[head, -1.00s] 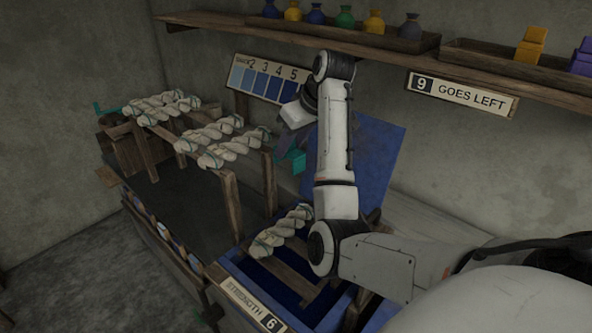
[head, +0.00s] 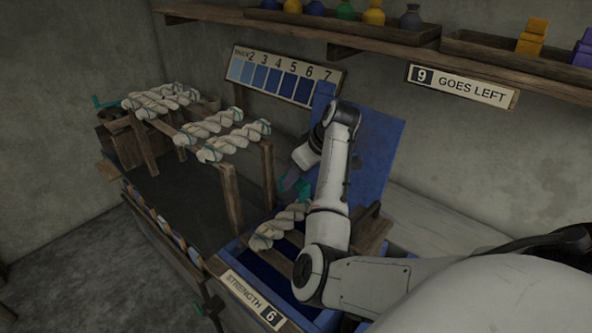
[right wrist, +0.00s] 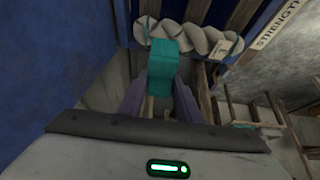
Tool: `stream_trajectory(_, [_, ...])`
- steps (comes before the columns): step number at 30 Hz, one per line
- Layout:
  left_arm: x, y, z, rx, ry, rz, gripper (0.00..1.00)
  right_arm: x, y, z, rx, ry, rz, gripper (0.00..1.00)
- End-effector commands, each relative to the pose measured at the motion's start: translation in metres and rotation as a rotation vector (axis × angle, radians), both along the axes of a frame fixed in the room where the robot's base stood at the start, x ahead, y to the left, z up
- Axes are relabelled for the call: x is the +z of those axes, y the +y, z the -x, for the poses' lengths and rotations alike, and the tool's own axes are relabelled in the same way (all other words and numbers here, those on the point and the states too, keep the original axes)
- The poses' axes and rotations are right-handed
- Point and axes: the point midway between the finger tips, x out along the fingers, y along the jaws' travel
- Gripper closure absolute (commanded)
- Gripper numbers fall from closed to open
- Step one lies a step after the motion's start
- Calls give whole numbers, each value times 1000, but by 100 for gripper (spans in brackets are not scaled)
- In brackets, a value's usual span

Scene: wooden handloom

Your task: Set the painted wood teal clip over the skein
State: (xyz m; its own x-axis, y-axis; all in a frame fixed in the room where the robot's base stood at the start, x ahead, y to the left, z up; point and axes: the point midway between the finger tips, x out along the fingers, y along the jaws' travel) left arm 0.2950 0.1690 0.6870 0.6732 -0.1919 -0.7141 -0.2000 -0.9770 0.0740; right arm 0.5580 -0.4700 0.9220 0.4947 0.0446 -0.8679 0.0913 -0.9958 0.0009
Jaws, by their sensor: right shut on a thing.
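My right gripper (head: 292,182) is shut on the teal clip (right wrist: 163,58), a small flat-sided block in the right wrist view. In the head view the clip (head: 303,187) is partly hidden by my right arm. A cream twisted skein (head: 278,228) lies on wooden bars over the blue vat, below the held clip. In the right wrist view this skein (right wrist: 192,38) runs across the top, and the clip overlaps it in the picture. I cannot tell whether they touch. My left gripper is not in view.
Several more skeins (head: 220,130) lie across a wooden rack at the left. The blue vat (head: 232,262) carries a "STRENGTH 6" sign (head: 252,297). A blue panel (head: 372,160) stands behind my right arm. A shelf (head: 300,27) with bottles runs along the wall.

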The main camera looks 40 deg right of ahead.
Motion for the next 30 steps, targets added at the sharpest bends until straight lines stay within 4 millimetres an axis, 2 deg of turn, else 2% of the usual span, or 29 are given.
stream_trajectory(8, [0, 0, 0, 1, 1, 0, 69, -20, 1, 0, 0, 2, -2, 91])
stream_trajectory(30, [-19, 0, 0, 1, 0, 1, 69, -70, 0, 0, 1, 1, 1, 91])
